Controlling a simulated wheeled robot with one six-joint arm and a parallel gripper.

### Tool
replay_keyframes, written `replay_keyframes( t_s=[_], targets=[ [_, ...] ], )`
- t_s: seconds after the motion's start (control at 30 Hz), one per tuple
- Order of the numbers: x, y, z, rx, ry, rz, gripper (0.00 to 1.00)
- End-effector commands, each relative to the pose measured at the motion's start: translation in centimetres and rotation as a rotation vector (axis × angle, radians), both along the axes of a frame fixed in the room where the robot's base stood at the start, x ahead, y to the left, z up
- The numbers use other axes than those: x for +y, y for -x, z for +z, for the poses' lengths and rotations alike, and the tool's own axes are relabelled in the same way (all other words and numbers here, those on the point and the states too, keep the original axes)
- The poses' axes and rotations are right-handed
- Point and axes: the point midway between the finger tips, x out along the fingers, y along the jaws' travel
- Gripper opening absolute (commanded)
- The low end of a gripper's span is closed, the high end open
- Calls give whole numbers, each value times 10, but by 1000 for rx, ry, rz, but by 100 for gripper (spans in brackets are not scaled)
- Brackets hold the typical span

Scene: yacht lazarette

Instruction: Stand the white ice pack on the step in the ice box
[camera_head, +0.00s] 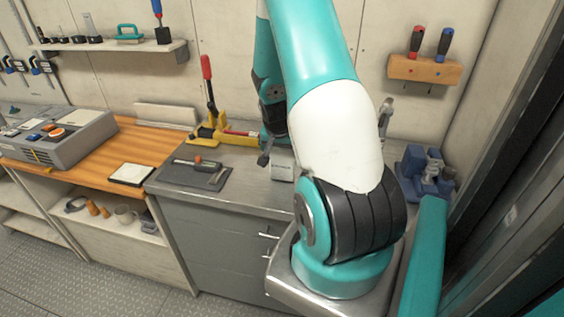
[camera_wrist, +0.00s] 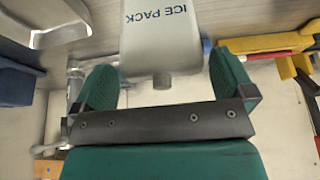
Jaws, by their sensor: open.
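The white ice pack (camera_wrist: 162,35), with dark "ICE PACK" lettering and a round cap, is in the wrist view. It also shows in the head view (camera_head: 283,168), on the grey counter below my arm. My gripper (camera_wrist: 166,78) is open, with one teal finger on each side of the ice pack's cap end. A gap shows between the pack and each finger. In the head view my arm hides most of the gripper. I cannot make out the ice box or its step in either view.
A yellow tool with a red handle (camera_head: 207,85) stands left of the ice pack. A dark mat (camera_head: 195,174) lies nearer the counter's left edge. A blue vise-like block (camera_head: 427,172) stands at right. A grey case (camera_head: 62,140) sits on the wooden bench.

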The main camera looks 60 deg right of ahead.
Motion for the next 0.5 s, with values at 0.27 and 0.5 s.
replay_keyframes(
  t_s=[0.27, 0.5],
  targets=[
    [-12, -4, -26, 1, -2, -1, 100],
    [-13, -4, -28, 0, 0, -1, 100]
  ],
)
